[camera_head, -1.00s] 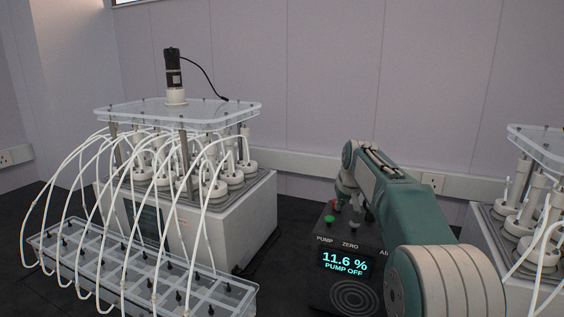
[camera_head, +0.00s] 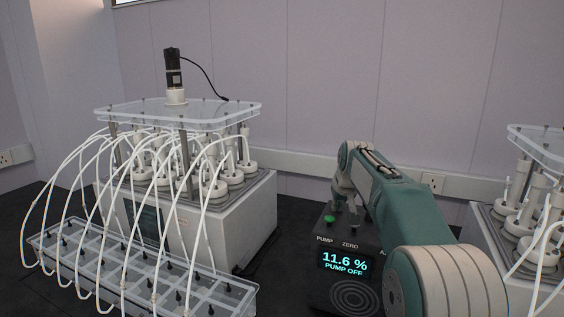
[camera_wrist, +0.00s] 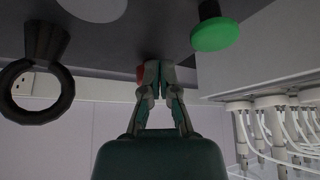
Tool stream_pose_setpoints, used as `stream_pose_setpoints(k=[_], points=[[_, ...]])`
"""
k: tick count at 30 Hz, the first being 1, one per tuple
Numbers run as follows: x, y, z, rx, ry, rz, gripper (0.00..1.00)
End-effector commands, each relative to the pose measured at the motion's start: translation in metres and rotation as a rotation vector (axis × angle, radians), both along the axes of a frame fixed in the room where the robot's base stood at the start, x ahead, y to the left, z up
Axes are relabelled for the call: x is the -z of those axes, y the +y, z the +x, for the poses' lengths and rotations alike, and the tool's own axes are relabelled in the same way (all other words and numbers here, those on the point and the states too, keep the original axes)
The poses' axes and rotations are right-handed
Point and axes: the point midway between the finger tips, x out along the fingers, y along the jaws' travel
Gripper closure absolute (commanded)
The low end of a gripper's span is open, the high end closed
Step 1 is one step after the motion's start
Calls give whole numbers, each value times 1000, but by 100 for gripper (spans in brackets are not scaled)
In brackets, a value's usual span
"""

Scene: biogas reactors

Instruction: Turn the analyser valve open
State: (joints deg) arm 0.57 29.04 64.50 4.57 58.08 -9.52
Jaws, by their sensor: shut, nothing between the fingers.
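The analyser (camera_head: 318,285) is a dark box with a lit screen reading 11.6 % and PUMP OFF. A small red part (camera_wrist: 140,73) shows just beside and behind the left fingertip. Whether they touch, and whether it is the valve, I cannot tell. The green button (camera_wrist: 216,36) is to the right of the fingers. My arm hides the analyser's right side.
A black ring-shaped part (camera_wrist: 38,75) is left of my gripper in the wrist view. A reactor unit (camera_head: 235,210) with many white tubes stands left of the analyser, and another (camera_head: 520,220) stands at the right edge. A wall lies behind.

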Motion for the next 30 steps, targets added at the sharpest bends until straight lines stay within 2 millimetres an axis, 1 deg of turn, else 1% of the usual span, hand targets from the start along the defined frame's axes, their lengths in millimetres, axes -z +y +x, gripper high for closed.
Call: stream_pose_setpoints(k=[2,5,15,20,23,30], points=[[0,0,-2,0,0,0,100],[-6,0,-1,0,-1,0,100],[-42,0,-1,0,-3,0,100],[-56,0,-1,0,-1,-1,100],[-60,0,-1,0,0,-1,100],[-60,0,-1,0,1,-1,100]])
